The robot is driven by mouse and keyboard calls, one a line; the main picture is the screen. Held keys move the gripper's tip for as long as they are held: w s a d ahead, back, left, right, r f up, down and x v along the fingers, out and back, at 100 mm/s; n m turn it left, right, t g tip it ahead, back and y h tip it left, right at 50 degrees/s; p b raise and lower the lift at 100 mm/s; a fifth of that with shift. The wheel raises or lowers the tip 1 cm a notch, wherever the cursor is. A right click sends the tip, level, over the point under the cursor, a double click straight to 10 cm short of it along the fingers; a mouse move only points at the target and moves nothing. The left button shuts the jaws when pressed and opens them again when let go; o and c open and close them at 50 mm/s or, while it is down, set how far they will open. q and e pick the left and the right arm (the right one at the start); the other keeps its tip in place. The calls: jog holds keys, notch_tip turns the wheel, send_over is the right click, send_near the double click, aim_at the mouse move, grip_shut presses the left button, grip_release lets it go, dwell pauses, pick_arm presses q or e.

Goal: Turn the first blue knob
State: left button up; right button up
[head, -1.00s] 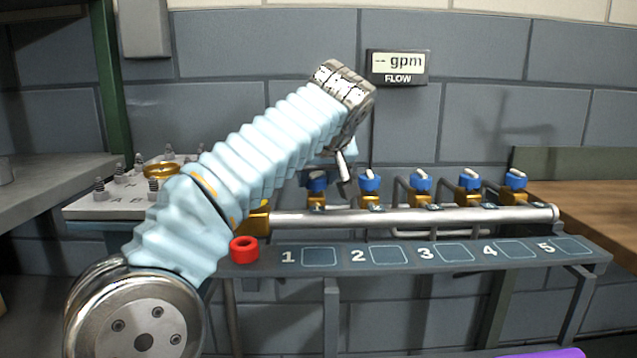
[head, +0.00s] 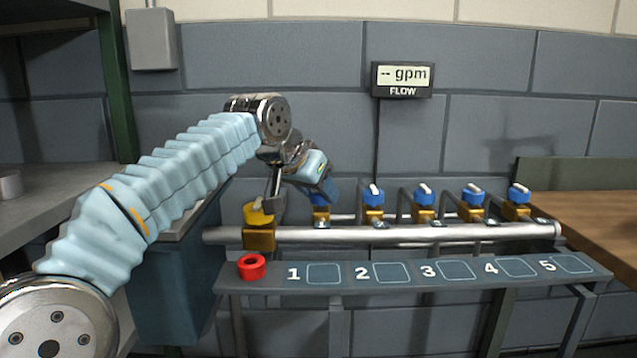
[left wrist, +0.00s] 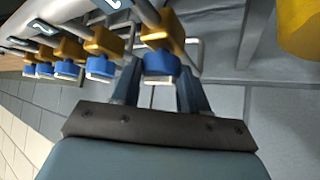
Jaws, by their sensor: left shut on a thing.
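Several blue knobs with white marks stand in a row on the steel pipe (head: 400,234). The first blue knob (head: 321,199) is at the left of that row, partly hidden by my left gripper (head: 318,187), which reaches down to it. In the left wrist view the two fingers of my left gripper (left wrist: 157,72) are on either side of this knob (left wrist: 160,64), shut on it. The knob still sits on its brass valve body (left wrist: 163,32). My right gripper is not in view.
A yellow knob (head: 257,214) stands just left of the first blue knob, near my arm. The second blue knob (head: 374,196) is close on the right. The flow display (head: 402,79) reads "-- gpm".

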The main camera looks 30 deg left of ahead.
pick_arm(q)
jog(key=shift+f+m+h, duration=0.1)
jog(key=shift+m+h, duration=0.2)
jog(key=shift+m, duration=0.1)
jog(key=o, duration=1)
jog(key=shift+o, duration=0.2)
jog(key=p+v, duration=0.2)
jog(key=v, duration=1.2)
jog(key=shift+w+a, duration=0.1)
jog(key=shift+w, duration=0.05)
